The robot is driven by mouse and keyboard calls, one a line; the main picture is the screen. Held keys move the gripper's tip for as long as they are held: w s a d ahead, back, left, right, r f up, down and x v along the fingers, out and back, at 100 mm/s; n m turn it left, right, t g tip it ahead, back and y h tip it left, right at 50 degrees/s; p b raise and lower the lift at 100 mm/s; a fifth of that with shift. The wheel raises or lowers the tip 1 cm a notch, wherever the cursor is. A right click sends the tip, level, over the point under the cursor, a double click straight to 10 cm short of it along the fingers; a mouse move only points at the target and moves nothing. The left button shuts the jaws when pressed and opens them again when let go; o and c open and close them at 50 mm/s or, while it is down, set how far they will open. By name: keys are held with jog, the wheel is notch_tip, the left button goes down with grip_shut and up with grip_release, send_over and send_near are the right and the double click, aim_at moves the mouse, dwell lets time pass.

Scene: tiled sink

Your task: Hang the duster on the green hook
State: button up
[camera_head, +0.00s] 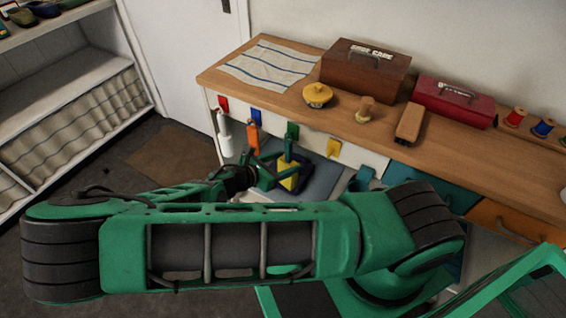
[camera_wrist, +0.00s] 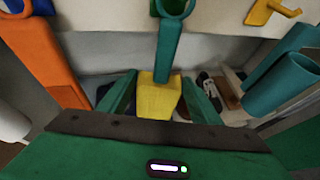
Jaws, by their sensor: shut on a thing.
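The duster, a yellow block with a teal handle ending in a ring, is upright in my gripper (camera_wrist: 158,92). Its yellow block (camera_wrist: 157,98) sits between the two green fingers, and its handle (camera_wrist: 167,48) rises toward the hooks. In the head view the duster (camera_head: 290,179) is just below the green hook (camera_head: 292,130) on the counter's white front panel. In the wrist view the ring is at the top edge with green showing at it. I cannot tell whether the ring is around the hook or only in front of it.
A white item (camera_head: 224,136) hangs below the red hook (camera_head: 223,104), and an orange one (camera_head: 252,138) below the blue hook (camera_head: 256,116). The yellow hook (camera_head: 334,148) is bare. Teal cylinders (camera_wrist: 280,84) stand close on the right. Boxes and small items line the counter (camera_head: 300,110).

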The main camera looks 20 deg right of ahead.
jog(key=o, duration=1.3)
jog(key=shift+f, duration=0.15)
jog(key=shift+a, duration=0.1)
